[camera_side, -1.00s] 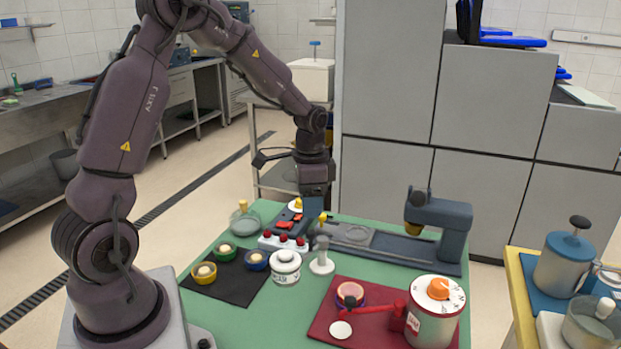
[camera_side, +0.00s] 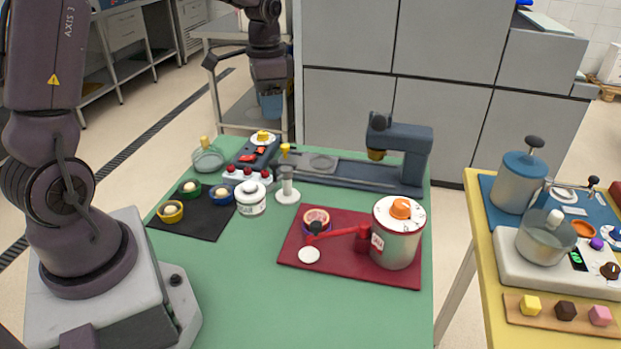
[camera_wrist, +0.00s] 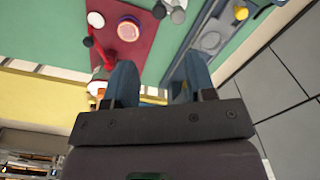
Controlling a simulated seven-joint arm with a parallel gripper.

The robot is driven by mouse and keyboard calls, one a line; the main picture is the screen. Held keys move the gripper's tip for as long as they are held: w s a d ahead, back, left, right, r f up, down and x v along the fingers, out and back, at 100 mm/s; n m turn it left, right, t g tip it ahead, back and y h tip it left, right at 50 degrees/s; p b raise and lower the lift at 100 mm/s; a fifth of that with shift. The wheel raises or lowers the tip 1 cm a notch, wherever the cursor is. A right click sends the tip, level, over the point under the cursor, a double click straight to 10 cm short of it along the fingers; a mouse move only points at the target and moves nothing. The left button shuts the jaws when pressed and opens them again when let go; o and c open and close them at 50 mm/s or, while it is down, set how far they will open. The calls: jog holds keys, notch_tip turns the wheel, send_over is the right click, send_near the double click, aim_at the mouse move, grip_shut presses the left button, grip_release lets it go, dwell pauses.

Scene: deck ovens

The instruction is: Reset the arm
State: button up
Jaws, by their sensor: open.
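My gripper (camera_side: 271,108) hangs pointing down above the back edge of the green table (camera_side: 221,296), with clear air below it in the side view. In the wrist view its two blue fingers (camera_wrist: 160,82) stand apart with nothing between them. A red board (camera_wrist: 140,45) and part of a grey machine show past the fingertips. The arm is bent, with its upper part cut off by the top of the side view.
A white jar (camera_side: 251,198), a black mat (camera_side: 207,222) with small bowls and a canister (camera_side: 397,240) stand nearer. Grey cabinets (camera_side: 348,110) rise behind.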

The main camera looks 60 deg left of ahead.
jog(key=s+d+r+n+t, duration=0.1)
jog(key=s+d+r+t, duration=0.1)
jog(key=s+d+r, duration=0.3)
jog(key=s+d+r+n+t, duration=0.2)
jog(key=s+d+r, duration=0.3)
jog(key=s+d, duration=0.5)
jog(key=shift+s+r+t, duration=0.3)
jog(key=shift+s+t, duration=0.2)
jog(key=shift+t, duration=0.3)
